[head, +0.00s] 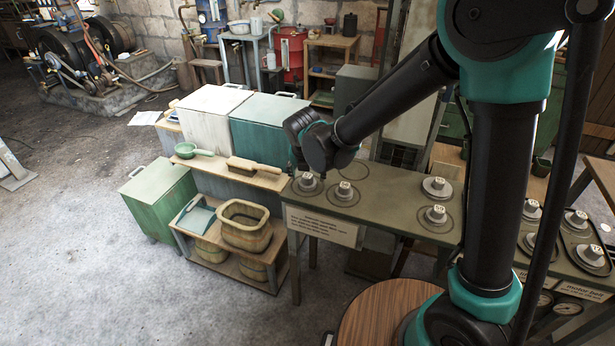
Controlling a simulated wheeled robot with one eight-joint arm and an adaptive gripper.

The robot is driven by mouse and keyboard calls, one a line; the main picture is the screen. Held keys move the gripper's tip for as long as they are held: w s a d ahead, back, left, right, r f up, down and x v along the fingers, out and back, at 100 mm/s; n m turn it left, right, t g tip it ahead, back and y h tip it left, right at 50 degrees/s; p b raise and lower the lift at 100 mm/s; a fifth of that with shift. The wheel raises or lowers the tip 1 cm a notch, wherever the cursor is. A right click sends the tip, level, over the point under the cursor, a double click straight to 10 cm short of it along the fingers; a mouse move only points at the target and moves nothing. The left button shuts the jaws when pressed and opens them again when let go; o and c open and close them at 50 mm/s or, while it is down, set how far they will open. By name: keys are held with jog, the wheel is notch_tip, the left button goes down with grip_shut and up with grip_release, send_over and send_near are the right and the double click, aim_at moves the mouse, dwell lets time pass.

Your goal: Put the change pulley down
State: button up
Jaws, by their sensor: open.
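Several grey stepped pulleys with pale labelled tops sit on the dark green bench (390,205). The pulley (308,183) at the bench's left end stands upright on the top, directly below my gripper (303,171). The fingers are small and mostly hidden by my wrist, so I cannot see whether they touch it. An empty ring (354,169) lies behind these two.
A wooden shelf unit (219,262) with a woven basket (244,225), a brush (254,174) and a green scoop (193,150) stands left of the bench. More pulleys (575,219) are at the right, behind my arm.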

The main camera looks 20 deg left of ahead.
jog(key=v, duration=1.1)
